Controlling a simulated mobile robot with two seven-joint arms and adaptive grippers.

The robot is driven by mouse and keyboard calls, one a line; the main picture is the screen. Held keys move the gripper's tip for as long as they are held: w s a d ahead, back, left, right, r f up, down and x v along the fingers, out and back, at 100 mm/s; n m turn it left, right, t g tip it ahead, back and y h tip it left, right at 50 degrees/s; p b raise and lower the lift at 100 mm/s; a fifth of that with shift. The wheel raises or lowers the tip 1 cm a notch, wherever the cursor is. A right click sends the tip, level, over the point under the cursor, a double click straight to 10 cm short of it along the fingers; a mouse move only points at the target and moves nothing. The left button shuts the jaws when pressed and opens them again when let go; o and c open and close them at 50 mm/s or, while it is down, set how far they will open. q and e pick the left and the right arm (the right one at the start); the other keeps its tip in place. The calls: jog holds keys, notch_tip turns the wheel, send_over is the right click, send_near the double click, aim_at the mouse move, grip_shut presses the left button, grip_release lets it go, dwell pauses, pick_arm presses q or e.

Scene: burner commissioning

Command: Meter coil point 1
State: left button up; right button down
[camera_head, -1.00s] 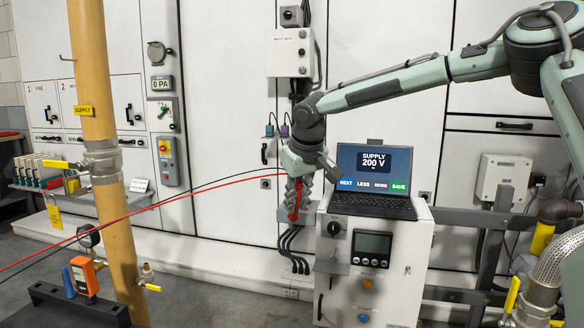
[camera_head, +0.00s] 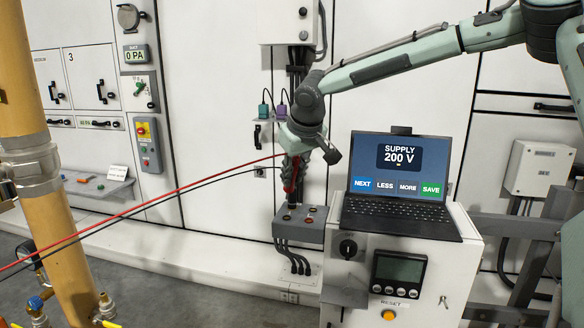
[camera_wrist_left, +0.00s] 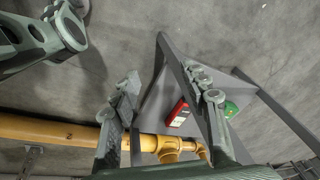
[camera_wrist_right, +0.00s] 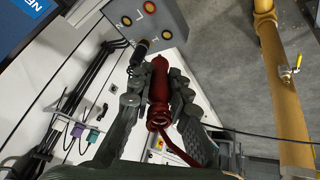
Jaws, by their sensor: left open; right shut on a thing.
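My right gripper (camera_head: 293,165) is shut on a red probe (camera_wrist_right: 159,85), which trails a red lead. It holds the probe (camera_head: 289,183) just above the grey terminal box (camera_head: 300,238) left of the laptop. In the right wrist view the box (camera_wrist_right: 172,22) shows sockets marked N and L and a third whose letter is unclear. My left gripper (camera_wrist_left: 168,90) is open and empty. The laptop (camera_head: 398,182) reads "SUPPLY 200 V".
The laptop stands on a white cabinet (camera_head: 400,290) with a small display and buttons. Red and black leads cross to the left past a yellow pipe (camera_head: 40,150). A small red device (camera_wrist_left: 178,113) shows below the left gripper.

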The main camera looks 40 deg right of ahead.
jog(key=shift+w, duration=0.1)
pick_arm(q)
jog(key=shift+w, duration=0.1)
pick_arm(e)
jog(key=shift+r, duration=0.1)
jog(key=shift+f, duration=0.25)
pick_arm(q)
jog(key=w+d+r+b, duration=0.1)
jog(key=w+r+b, duration=0.2)
jog(key=r, duration=0.5)
jog(key=shift+w+r+t, duration=0.25)
jog(key=shift+w+t, duration=0.15)
jog(key=shift+w, duration=0.05)
pick_arm(e)
jog(key=shift+f, duration=2.4)
pick_arm(q)
jog(key=shift+f, duration=0.2)
pick_arm(e)
jog(key=shift+f, duration=0.35)
